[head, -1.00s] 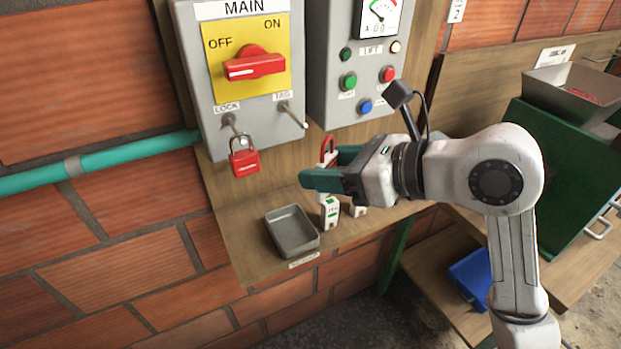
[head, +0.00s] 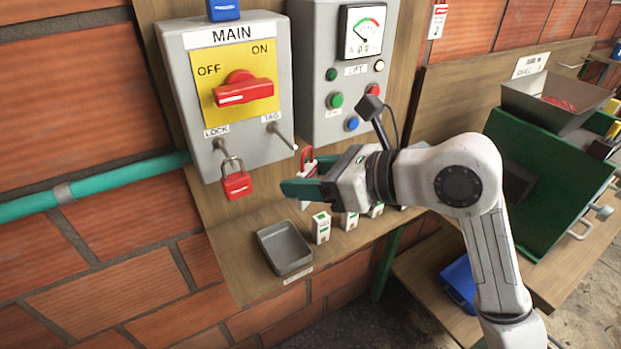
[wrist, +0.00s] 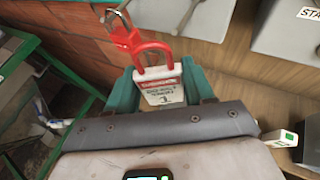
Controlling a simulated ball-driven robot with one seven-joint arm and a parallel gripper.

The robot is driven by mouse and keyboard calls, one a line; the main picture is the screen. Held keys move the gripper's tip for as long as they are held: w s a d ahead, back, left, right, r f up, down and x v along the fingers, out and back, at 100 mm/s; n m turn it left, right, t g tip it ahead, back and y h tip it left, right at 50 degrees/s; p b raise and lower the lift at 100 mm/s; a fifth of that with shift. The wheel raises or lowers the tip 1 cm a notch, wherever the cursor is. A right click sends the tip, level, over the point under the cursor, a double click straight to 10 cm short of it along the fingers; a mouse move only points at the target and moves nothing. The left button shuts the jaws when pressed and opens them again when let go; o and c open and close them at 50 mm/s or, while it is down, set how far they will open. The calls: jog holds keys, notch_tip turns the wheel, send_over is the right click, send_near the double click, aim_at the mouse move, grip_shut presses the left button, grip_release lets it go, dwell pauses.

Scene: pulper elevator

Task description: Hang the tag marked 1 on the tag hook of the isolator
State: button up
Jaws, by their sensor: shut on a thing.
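The isolator (head: 245,125) is a grey box labelled MAIN with a red switch handle at OFF. Its tag hook (head: 284,137), a bare metal peg under the TAG label, sticks out at lower right; the peg also shows in the wrist view (wrist: 187,16). My gripper (head: 303,180) is shut on a white tag with a red loop (wrist: 163,88), below and slightly right of the hook. The loop points away from my gripper, towards the isolator, and is apart from the peg.
A red padlock (head: 236,184) hangs at the LOCK point, left of the tag hook. A grey tray (head: 285,247) and small white-green blocks (head: 321,228) stand on the shelf below. The lift panel (head: 322,115) is close on the right.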

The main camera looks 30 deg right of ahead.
jog(key=shift+w+f, duration=0.25)
jog(key=shift+w, duration=0.7)
jog(key=shift+w+f, duration=0.2)
jog(key=shift+w, duration=0.75)
jog(key=shift+w+f, duration=0.25)
jog(key=shift+w, duration=0.7)
jog(key=o, duration=1.1)
jog(key=b+v, duration=0.2)
jog(key=v, duration=0.9)
jog(key=shift+b, duration=0.35)
